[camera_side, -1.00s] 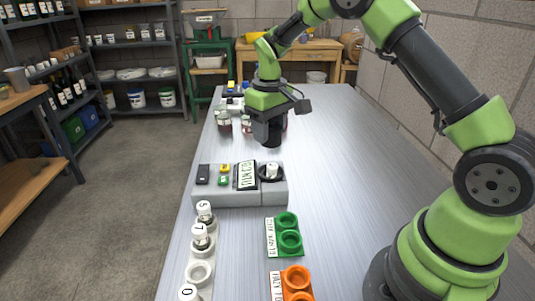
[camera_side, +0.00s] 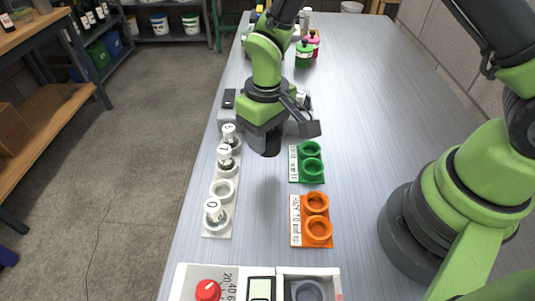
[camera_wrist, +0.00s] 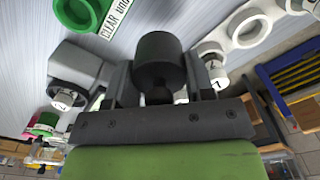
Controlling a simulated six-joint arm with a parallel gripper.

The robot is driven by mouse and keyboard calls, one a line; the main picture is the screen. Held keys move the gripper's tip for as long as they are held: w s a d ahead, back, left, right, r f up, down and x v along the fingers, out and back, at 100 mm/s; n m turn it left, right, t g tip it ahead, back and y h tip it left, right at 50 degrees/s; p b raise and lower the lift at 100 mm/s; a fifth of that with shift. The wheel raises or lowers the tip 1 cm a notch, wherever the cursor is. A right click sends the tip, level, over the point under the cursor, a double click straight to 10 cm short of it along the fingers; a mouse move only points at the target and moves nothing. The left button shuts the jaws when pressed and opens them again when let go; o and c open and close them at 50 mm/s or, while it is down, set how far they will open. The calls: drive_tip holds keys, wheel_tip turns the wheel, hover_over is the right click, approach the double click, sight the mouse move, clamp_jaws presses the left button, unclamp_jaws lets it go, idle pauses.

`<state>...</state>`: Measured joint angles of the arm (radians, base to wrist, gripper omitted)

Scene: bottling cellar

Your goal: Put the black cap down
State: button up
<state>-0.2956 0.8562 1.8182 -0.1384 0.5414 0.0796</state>
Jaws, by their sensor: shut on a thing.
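The black cap (camera_wrist: 157,55) is a short, dark cylinder, gripped between the two fingers in the wrist view. My gripper (camera_wrist: 157,80) is shut on it. In the side view my gripper (camera_side: 266,134) holds the cap (camera_side: 269,148) above the bench, between the white rack (camera_side: 222,191) and the green two-ring holder (camera_side: 293,176). The gap between cap and bench is hard to judge. The rack holds several white-capped, numbered vials and one empty ring. The orange two-ring holder (camera_side: 297,236) is closer to the camera; its rings look empty.
A device with a red knob (camera_side: 207,290) and a tray with a grey round piece (camera_side: 308,291) stand at the near edge. The bench right of the holders is clear.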

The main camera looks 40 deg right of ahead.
drive_tip(key=shift+f, duration=2.65)
drive_tip(key=shift+f, duration=0.1)
drive_tip(key=o, duration=1)
drive_tip(key=shift+c, duration=0.2)
wheel_tip(320, 180, up, 12)
drive_tip(key=shift+r, duration=0.25)
wheel_tip(320, 180, up, 6)
drive_tip(key=m+t, duration=0.1)
hover_over(267, 166)
drive_tip(key=s+d, duration=0.1)
drive_tip(key=d, duration=0.1)
drive_tip(key=s+d+r+m+t+y, duration=0.1)
drive_tip(key=s+d+r+m+t, duration=0.1)
drive_tip(key=s+r, duration=0.3)
drive_tip(key=s+d+r+m+t+y, duration=0.1)
drive_tip(key=s+r+t, duration=0.3)
drive_tip(key=s, duration=0.6)
wheel_tip(267, 166, up, 3)
drive_tip(key=shift+s+d+f+m, duration=0.25)
drive_tip(key=shift+d+m, duration=0.25)
drive_tip(key=shift+d, duration=0.4)
